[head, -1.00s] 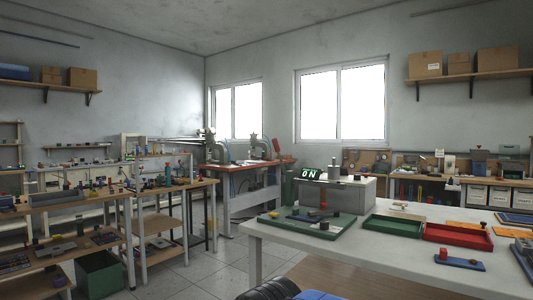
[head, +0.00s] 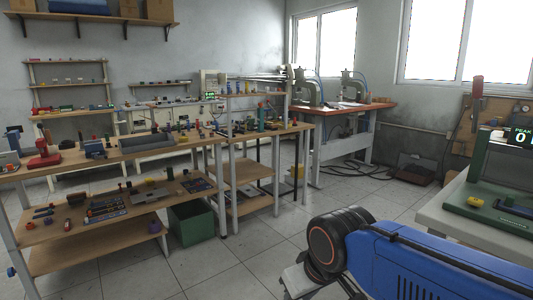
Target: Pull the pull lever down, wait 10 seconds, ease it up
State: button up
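My blue arm with a black round joint fills the lower right.
The red-topped bench (head: 345,109) has cables and a dark case (head: 413,168) on the floor beside it. Wooden workbenches (head: 120,151) with small parts line the left. A white table (head: 455,215) is close on the right. Tiled floor (head: 270,240) lies open between.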

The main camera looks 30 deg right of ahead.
aim_at(478, 81)
jog(key=i, duration=1.65)
jog(key=i+z, duration=0.1)
jog(key=i, duration=0.35)
jog(key=i+j+z, duration=0.15)
jog(key=i, duration=0.3)
jog(key=i+j+z, duration=0.1)
jog(key=i, duration=0.4)
jog(key=z, duration=3.6)
